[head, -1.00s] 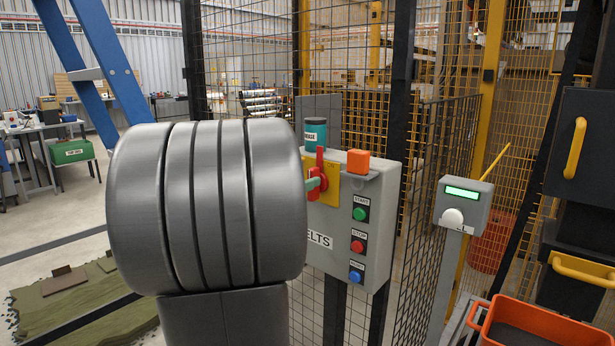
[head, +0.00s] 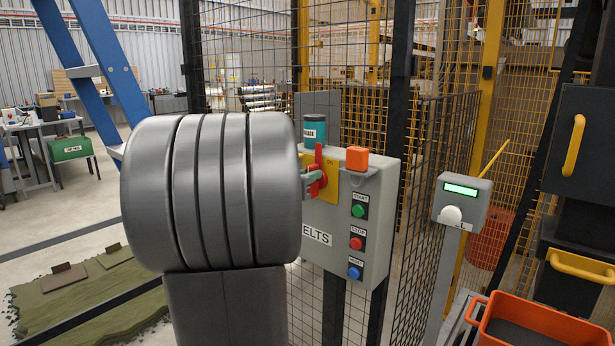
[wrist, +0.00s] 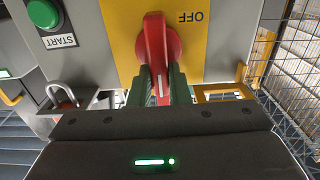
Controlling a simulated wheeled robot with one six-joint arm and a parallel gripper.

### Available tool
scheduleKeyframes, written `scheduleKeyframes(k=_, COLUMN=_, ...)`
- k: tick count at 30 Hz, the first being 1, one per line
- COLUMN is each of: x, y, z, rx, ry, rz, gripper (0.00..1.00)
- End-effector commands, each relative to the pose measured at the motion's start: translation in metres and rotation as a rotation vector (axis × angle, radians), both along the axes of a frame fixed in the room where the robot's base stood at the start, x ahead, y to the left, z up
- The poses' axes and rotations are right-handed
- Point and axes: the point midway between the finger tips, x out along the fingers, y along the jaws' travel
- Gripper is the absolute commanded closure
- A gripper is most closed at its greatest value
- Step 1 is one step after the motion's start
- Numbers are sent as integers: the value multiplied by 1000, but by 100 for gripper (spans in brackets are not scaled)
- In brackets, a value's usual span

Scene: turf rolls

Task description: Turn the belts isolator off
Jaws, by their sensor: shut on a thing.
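The belts isolator is a red handle (head: 319,158) on a yellow plate (head: 332,184), on the grey control box (head: 376,215) lettered "ELTS" where it shows. The handle stands about upright in the head view. In the wrist view, which is upside down, the red handle (wrist: 160,35) shows near an inverted "OFF" on the yellow plate (wrist: 215,50). My gripper (wrist: 162,72) is shut on the handle, one dark green finger on each side. In the head view my grey arm hides the left of the box and much of my gripper.
Green start (head: 359,211), red stop (head: 357,243) and blue (head: 355,272) buttons sit right of the handle. Mesh fencing stands behind; a grey post unit (head: 462,201) is at right.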

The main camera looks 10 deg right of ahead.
Motion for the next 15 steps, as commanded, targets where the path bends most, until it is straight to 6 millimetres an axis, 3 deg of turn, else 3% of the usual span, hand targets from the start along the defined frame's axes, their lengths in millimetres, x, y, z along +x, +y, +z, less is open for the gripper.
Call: scheduleKeyframes(k=15, x=4, y=4, z=-8, rx=-177, ry=223, rz=2, gripper=100)
